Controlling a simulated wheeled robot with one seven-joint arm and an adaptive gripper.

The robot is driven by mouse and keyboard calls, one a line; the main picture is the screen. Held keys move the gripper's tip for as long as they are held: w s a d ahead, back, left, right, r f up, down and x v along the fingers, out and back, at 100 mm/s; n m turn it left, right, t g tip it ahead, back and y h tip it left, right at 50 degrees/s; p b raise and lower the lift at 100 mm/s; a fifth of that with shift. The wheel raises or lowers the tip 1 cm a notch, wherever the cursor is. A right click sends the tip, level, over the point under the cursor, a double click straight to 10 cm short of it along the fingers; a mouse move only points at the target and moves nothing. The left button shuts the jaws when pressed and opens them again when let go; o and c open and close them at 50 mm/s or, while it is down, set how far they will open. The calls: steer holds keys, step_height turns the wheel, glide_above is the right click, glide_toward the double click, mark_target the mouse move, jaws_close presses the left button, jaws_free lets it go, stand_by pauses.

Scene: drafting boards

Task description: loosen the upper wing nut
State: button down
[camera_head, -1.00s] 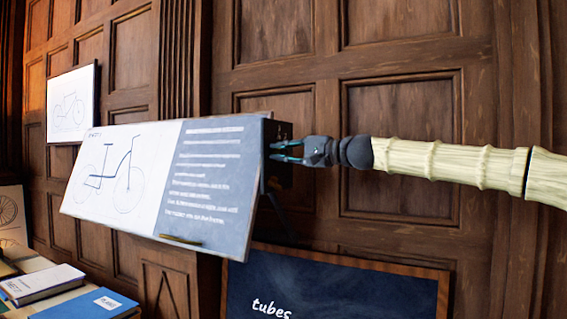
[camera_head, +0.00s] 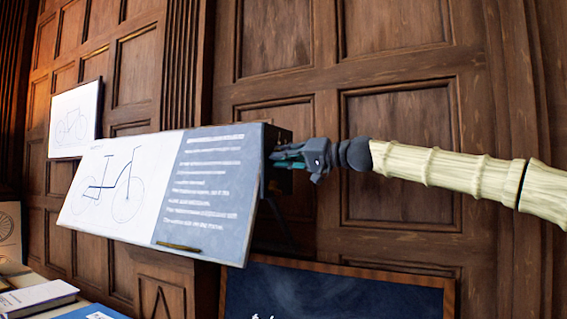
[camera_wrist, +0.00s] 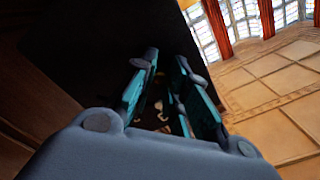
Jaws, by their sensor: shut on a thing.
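The drafting board (camera_head: 110,190) stands tilted, with a bicycle drawing at left and a grey text panel at right. My gripper (camera_head: 278,160) is at the dark side bracket (camera_head: 282,136) by the board's right edge. In the wrist view its teal fingers (camera_wrist: 167,62) stand on either side of a small pale, brassy part (camera_wrist: 158,104) against the dark bracket. This seems to be the upper wing nut, with the fingers shut on it; its wings are partly hidden. I cannot make out a lower wing nut clearly.
A dark chalkboard (camera_head: 335,290) with a wooden frame stands below my arm. Books (camera_head: 38,296) lie at lower left. A smaller framed bicycle drawing (camera_head: 75,120) hangs on the panelled wall behind. The space right of the bracket is free except for my arm.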

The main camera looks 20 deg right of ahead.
steer(key=shift+a+f+n, duration=0.15)
steer(key=shift+f+n, duration=0.2)
steer(key=shift+n, duration=0.05)
steer(key=c, duration=1)
jaws_free()
steer(key=o, duration=0.3)
steer(key=shift+r, duration=0.2)
steer(key=shift+v, duration=6.1)
